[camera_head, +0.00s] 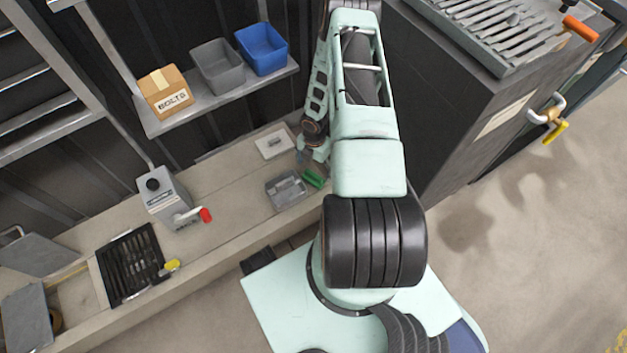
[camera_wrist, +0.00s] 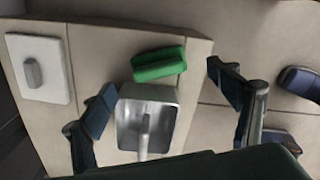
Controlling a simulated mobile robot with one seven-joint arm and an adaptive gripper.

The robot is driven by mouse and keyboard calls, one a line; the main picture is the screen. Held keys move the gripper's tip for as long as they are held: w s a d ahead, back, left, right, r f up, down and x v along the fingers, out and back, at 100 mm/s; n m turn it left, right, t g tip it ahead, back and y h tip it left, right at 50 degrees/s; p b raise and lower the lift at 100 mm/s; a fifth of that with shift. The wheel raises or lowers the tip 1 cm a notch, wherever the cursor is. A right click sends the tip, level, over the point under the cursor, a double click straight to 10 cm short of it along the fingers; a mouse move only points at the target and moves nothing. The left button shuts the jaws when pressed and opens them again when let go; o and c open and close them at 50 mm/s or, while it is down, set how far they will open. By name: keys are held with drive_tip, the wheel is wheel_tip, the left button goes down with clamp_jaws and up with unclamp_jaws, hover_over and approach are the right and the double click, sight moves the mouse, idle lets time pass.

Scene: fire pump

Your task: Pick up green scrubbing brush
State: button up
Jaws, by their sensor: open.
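The green scrubbing brush (camera_head: 314,178) lies on the bench top, just right of a grey metal tray, in the head view. In the wrist view the brush (camera_wrist: 159,64) is a green block lying above the tray's edge, slightly tilted. My gripper (camera_wrist: 164,95) is open, with its two dark fingers spread left and right of the tray and apart from the brush. In the head view my arm reaches over the bench and its end is near the brush; the fingers are hard to make out there. Nothing is held.
The grey metal tray (camera_wrist: 129,126) is close to the brush. A white plate with a grey handle (camera_wrist: 50,88) lies to the left. A grey canister (camera_head: 160,194), a black grate (camera_head: 131,268) and a shelf with bins (camera_head: 217,66) stand further left. A dark cabinet (camera_head: 470,130) is at right.

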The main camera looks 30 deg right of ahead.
sight(314, 174)
drive_tip(key=f+b, duration=0.1)
drive_tip(key=f, duration=0.1)
drive_tip(key=f+b, duration=0.1)
drive_tip(key=f, duration=0.2)
drive_tip(key=shift+w+a+f, duration=0.1)
drive_tip(key=shift+a+f, duration=0.05)
drive_tip(key=shift+a, duration=0.05)
drive_tip(key=c, duration=1.4)
drive_tip(key=shift+r, duration=0.2)
